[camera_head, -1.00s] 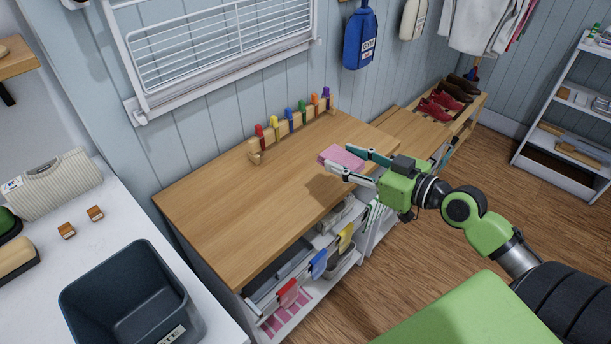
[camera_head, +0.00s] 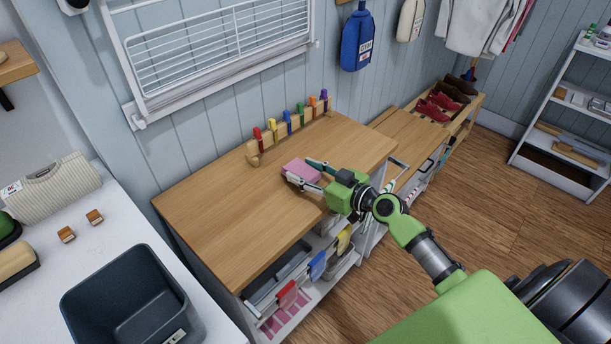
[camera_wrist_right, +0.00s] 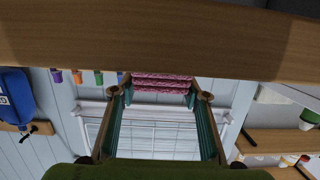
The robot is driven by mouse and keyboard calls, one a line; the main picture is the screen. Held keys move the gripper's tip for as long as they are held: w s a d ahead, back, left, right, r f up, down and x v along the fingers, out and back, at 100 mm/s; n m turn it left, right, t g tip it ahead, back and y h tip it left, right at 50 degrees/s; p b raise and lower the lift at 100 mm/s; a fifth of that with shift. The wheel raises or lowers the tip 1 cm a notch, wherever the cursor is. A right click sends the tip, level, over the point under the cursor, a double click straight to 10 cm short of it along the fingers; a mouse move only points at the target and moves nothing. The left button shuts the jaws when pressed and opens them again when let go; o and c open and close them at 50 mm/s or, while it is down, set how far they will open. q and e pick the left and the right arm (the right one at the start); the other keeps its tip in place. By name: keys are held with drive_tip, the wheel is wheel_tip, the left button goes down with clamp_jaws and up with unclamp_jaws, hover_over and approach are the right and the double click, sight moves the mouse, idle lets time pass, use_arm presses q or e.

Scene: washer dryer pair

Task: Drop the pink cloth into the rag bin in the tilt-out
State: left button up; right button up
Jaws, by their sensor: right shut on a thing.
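The folded pink cloth (camera_head: 301,169) is between the fingers of my right gripper (camera_head: 298,171), over the wooden worktop. Its layered edge shows between the fingertips in the right wrist view (camera_wrist_right: 163,83). My right gripper is shut on it; whether the cloth touches the worktop I cannot tell. A dark open bin (camera_head: 93,306) with a small label on its front stands on the white counter at the lower left; its visible inside looks empty. I cannot make out a tilt-out or a rag bin there for certain. My left gripper is not in view.
The wooden worktop (camera_head: 215,215) is mostly bare. A peg rack (camera_head: 254,158) with coloured pegs stands at its back edge. Below are shelves with coloured tags (camera_head: 318,265). A wire drying rack (camera_head: 220,50) hangs on the wall.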

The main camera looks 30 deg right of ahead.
drive_tip(key=shift+f, duration=0.65)
drive_tip(key=shift+f, duration=0.15)
drive_tip(key=o, duration=1.1)
